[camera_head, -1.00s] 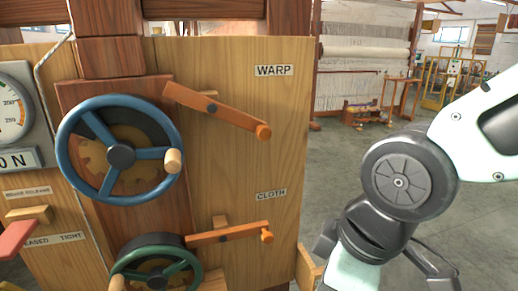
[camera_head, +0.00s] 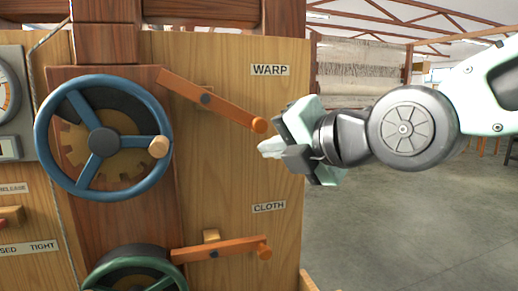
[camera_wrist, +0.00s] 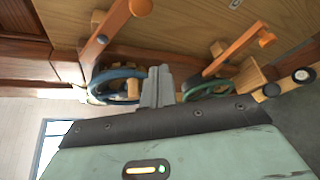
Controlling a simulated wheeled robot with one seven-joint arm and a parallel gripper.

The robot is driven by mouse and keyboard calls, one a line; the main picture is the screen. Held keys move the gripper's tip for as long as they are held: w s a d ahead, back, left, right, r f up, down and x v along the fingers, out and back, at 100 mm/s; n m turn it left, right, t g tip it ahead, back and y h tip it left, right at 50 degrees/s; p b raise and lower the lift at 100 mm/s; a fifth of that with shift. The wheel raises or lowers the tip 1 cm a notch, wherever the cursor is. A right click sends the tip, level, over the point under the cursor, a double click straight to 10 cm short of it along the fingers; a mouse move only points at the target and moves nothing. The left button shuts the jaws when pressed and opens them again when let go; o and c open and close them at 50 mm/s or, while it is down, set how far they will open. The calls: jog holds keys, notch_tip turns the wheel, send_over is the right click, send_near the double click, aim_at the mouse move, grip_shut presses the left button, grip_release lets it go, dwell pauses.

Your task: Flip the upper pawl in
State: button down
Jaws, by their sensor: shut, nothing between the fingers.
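The upper pawl (camera_head: 228,109) is an orange bar beside the WARP label, tilted down to the right on a dark pivot, with a round knob at its lower right end. Its left end lies at the upper right of the blue handwheel (camera_head: 103,141), outside the toothed brass gear (camera_head: 75,143). My gripper (camera_head: 268,148) is shut and empty, its fingertips just below and right of the knob; I cannot tell whether they touch. In the wrist view the upper pawl (camera_wrist: 104,32) runs up and left of my shut fingertips (camera_wrist: 158,72).
The lower pawl (camera_head: 235,248), by the CLOTH label, lies nearly level, its left end near the green handwheel (camera_head: 140,268). A gauge box (camera_head: 12,105) stands at the left. Open floor (camera_head: 400,220) lies right of the wooden panel (camera_head: 285,180).

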aim_at(236, 114)
jog(key=shift+w+r+n, duration=0.15)
jog(key=shift+r+n, duration=0.15)
jog(key=shift+n, duration=0.1)
jog(key=w+a+p, duration=0.2)
jog(key=w+p, duration=0.1)
jog(key=w, duration=0.6)
jog(key=shift+a, duration=0.4)
jog(key=shift+f, duration=0.15)
